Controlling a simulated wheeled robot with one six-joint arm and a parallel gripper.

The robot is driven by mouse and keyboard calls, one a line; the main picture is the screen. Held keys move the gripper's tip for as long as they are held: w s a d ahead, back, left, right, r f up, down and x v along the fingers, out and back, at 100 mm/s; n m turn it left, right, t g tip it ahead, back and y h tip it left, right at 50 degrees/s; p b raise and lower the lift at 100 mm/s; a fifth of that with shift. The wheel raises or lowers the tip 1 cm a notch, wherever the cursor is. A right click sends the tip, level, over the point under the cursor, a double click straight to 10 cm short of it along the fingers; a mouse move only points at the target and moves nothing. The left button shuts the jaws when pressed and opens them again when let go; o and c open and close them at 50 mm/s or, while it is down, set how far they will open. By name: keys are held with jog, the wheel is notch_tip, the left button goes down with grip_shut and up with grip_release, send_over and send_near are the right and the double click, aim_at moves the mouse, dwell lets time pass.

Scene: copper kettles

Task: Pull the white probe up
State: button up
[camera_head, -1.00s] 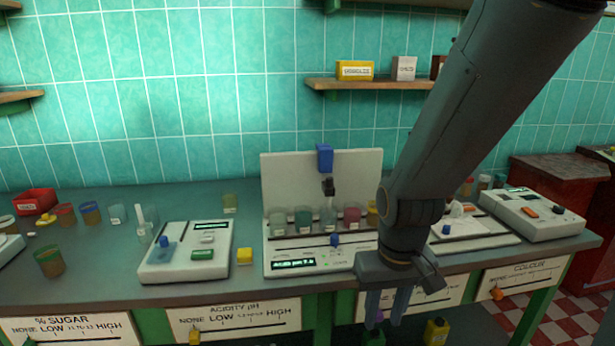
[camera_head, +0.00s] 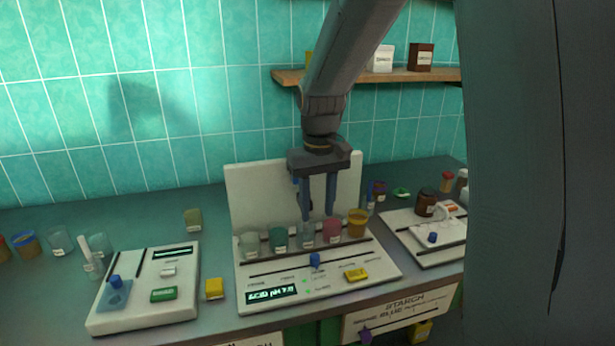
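My gripper (camera_head: 318,216) points down in front of the white back panel of the long tester (camera_head: 258,190). Its two blue-grey fingers are apart, over the row of small beakers. The fingertips are close to the middle clear beaker (camera_head: 308,238), and I cannot tell whether they touch anything. The probe that stood over this beaker is mostly hidden behind the gripper, and I cannot see whether it is between the fingers. Another white stick (camera_head: 97,244) leans in a glass at the left.
Beakers with green (camera_head: 279,238), pink (camera_head: 332,230) and amber (camera_head: 357,223) contents stand beside the middle one. A smaller white meter (camera_head: 145,290) is at the left, another white device (camera_head: 425,235) at the right. A shelf (camera_head: 365,76) hangs behind my arm.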

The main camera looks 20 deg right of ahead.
jog(key=shift+n, duration=0.3)
jog(key=w+r, duration=0.2)
jog(key=w, duration=0.1)
jog(key=w+r+p, duration=0.1)
jog(key=w+r, duration=0.1)
jog(key=r, duration=0.1)
jog(key=w+r+p, duration=0.1)
jog(key=w+r, duration=0.2)
jog(key=shift+w+a+r, duration=0.1)
jog(key=shift+w+a, duration=0.15)
jog(key=shift+w, duration=0.1)
jog(key=shift+f+p, duration=1.25)
jog(key=shift+f, duration=2.55)
grip_shut()
